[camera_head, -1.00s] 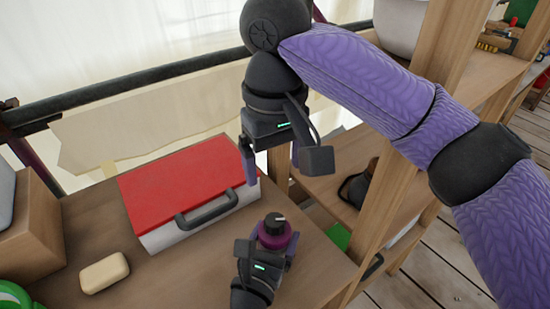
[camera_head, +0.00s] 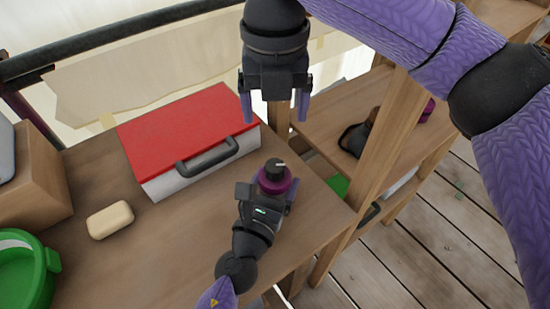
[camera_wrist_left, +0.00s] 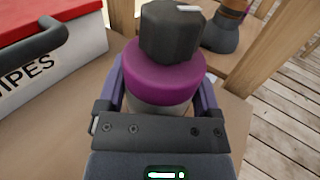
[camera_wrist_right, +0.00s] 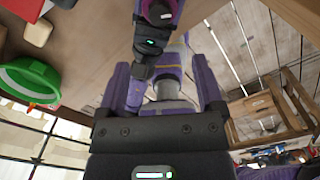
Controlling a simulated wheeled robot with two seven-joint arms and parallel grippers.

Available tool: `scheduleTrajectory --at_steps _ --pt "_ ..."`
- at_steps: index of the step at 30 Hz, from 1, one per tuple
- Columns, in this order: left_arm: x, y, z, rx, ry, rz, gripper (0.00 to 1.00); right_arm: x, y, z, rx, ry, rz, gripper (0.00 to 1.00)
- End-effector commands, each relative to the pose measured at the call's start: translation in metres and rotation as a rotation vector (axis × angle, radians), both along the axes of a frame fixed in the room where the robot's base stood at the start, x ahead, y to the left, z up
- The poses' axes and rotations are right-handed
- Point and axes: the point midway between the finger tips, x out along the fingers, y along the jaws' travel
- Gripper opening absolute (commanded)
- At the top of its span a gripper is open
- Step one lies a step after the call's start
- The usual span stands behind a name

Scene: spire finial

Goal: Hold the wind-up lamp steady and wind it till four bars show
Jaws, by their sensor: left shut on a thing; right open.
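The wind-up lamp (camera_head: 273,179) stands on the wooden shelf top, with a purple body and a black knob on top. In the left wrist view the lamp (camera_wrist_left: 165,80) shows a magenta band, a pale lower part and a dark knob (camera_wrist_left: 171,32) with a light mark. No bars can be made out. My left gripper (camera_head: 268,193) is shut on the lamp's body, its fingers on either side. My right gripper (camera_head: 275,108) is open and empty, pointing down above and beyond the lamp. In the right wrist view the lamp (camera_wrist_right: 160,12) is at the top.
A red-lidded box (camera_head: 185,135) with a grey handle stands left of the lamp. A cream bar (camera_head: 110,220), a green container (camera_head: 25,270) and a wooden box (camera_head: 35,185) lie farther left. A wooden post (camera_head: 375,140) and lower shelves stand at the right.

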Motion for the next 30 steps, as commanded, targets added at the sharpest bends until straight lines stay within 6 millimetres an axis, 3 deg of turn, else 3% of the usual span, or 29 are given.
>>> scheduleTrajectory --at_steps 12,18,25,30 --pt "0.000 0.000 0.000 0.000 0.000 0.000 0.13 -0.001 -0.001 -0.097 -0.002 0.003 0.006 0.86" --pt "0.000 0.000 0.000 0.000 0.001 0.000 0.13 0.000 -0.001 -0.116 -0.001 0.001 0.006 0.86" --pt "0.000 0.000 0.000 0.000 0.000 0.000 0.13 0.000 0.000 -0.117 0.000 0.000 0.005 0.86" --pt "0.000 0.000 0.000 0.000 0.000 0.000 0.13 0.000 0.000 -0.117 0.000 0.000 0.005 0.50"
